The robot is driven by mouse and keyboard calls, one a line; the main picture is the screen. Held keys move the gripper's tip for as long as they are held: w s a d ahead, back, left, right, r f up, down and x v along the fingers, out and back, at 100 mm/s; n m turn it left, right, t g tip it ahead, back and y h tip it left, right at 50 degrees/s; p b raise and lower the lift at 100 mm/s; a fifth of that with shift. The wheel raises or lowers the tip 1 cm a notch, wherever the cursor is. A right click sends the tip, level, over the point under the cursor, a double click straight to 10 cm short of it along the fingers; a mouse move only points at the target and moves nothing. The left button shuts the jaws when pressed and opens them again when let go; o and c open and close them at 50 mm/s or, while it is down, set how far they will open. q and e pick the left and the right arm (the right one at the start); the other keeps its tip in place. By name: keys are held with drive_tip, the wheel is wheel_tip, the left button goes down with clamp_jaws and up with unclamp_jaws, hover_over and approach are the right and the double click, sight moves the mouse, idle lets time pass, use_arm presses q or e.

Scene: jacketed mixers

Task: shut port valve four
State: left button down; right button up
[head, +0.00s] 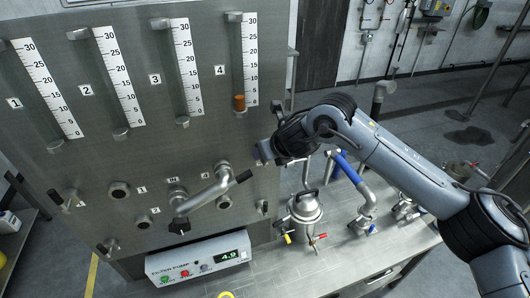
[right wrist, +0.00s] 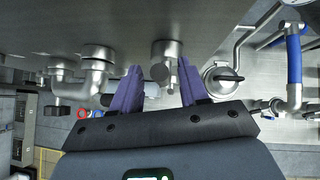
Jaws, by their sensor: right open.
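The steel panel (head: 120,165) carries a row of ports under its scales. A small steel valve (head: 262,207) sits beside a "4" label low on the panel's right side. My right gripper (head: 262,152) is close to the panel, above that valve. In the right wrist view, the open purple fingers (right wrist: 160,88) point toward a steel fitting (right wrist: 165,55) on the panel, which shows between them. It looks like the port four valve. No grip on it is visible, and I cannot tell how its handle is turned. My left gripper is not in view.
A bent steel pipe with black handles (head: 210,192) joins ports left of the valve. A lidded steel vessel (head: 303,210) and a blue-sleeved pipe (head: 348,170) stand on the bench at right. The filter pump box (head: 198,258) sits below the panel.

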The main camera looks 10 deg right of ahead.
drive_tip(key=b+v, duration=0.2)
drive_tip(key=v, duration=0.7)
drive_tip(key=shift+r, duration=0.2)
drive_tip(key=shift+s+f, duration=0.1)
